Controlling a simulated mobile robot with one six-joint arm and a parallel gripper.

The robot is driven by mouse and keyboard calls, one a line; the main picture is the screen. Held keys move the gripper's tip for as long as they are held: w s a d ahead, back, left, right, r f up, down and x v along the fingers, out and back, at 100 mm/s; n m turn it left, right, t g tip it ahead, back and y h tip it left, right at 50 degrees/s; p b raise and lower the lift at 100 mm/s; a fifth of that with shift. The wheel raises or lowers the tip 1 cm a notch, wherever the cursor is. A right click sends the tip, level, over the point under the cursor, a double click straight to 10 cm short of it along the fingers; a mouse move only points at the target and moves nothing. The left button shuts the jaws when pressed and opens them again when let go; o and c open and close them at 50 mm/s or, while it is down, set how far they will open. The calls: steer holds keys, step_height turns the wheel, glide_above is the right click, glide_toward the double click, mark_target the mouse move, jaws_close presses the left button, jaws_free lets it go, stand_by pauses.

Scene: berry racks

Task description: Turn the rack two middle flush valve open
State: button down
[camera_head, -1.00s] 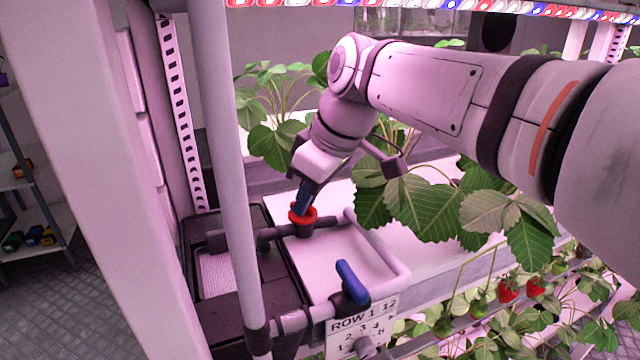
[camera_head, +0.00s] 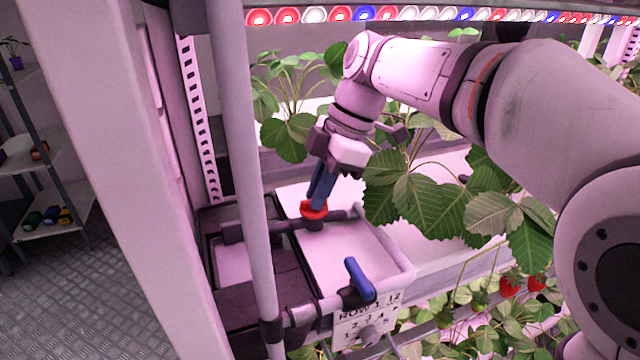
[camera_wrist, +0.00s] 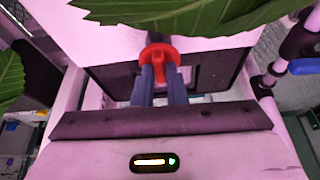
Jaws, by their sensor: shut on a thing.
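A red valve handle (camera_head: 313,210) sits on a dark pipe fitting above a pale tray, left of the strawberry leaves. My gripper (camera_head: 319,192) reaches down onto it from above, with its blue-grey fingers at the handle. In the wrist view my gripper (camera_wrist: 160,72) has its two fingers close together on the red handle (camera_wrist: 158,54), whose raised middle part shows between them. It is shut on this handle. The handle's exact turn angle is hard to tell. A second valve with a blue lever (camera_head: 359,278) is on the pipe nearer to the camera.
A pale upright pipe (camera_head: 250,180) stands just left of the valve. Large leaves (camera_head: 425,205) crowd the right side of my wrist. A row sign (camera_head: 366,322) hangs below the blue lever. The floor (camera_head: 110,300) at the lower left is clear.

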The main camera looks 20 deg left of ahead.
steer(key=shift+n, duration=0.4)
steer(key=c, duration=1.5)
jaws_free()
steer(key=shift+o, duration=0.2)
steer(key=shift+w, duration=0.1)
steer(key=shift+w+r, duration=0.1)
steer(key=shift+r, duration=0.25)
steer(key=w+d, duration=0.2)
steer(key=d, duration=0.1)
steer(key=w+d, duration=0.6)
steer(key=shift+d+r+p, duration=0.2)
steer(key=shift+p, duration=0.2)
